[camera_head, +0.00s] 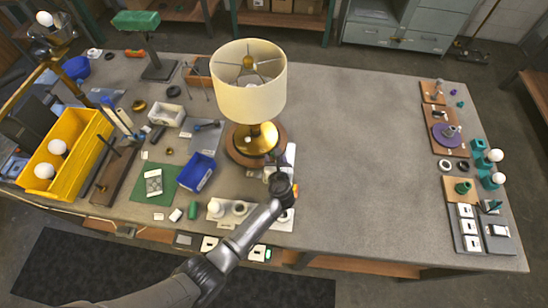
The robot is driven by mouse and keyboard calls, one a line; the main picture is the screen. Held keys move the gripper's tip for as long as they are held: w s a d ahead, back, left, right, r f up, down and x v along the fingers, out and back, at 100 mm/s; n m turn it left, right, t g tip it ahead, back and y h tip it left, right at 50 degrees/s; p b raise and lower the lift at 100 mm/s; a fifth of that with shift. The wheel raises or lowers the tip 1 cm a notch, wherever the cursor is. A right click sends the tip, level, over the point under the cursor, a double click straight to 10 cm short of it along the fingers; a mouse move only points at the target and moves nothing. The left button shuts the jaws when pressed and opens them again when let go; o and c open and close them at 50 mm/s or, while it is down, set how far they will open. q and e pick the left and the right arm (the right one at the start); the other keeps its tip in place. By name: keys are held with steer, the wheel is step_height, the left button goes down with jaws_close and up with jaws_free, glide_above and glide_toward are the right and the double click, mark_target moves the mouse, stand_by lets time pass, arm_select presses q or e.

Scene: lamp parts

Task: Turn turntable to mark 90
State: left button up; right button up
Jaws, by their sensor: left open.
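A brown round turntable (234,152) stands left of the middle of the bench. A lamp with a cream shade (249,101) and a brass base (256,138) stands upright on it. My left gripper (281,160) is open at the front right edge of the turntable. The view is too small to tell whether its fingers touch the rim. The arm and gripper hide part of this edge, and I cannot read any degree marks. My right gripper is not in view.
White fixtures (229,212) lie just in front of the turntable, partly under my arm. A blue bin (196,172) and a yellow bin (76,152) stand to the left. Boards with small parts (444,139) line the right edge. The bench between is clear.

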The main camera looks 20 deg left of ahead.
arm_select(q)
steer(key=shift+b+x, duration=0.3)
steer(key=shift+x, duration=1.1)
jaws_close()
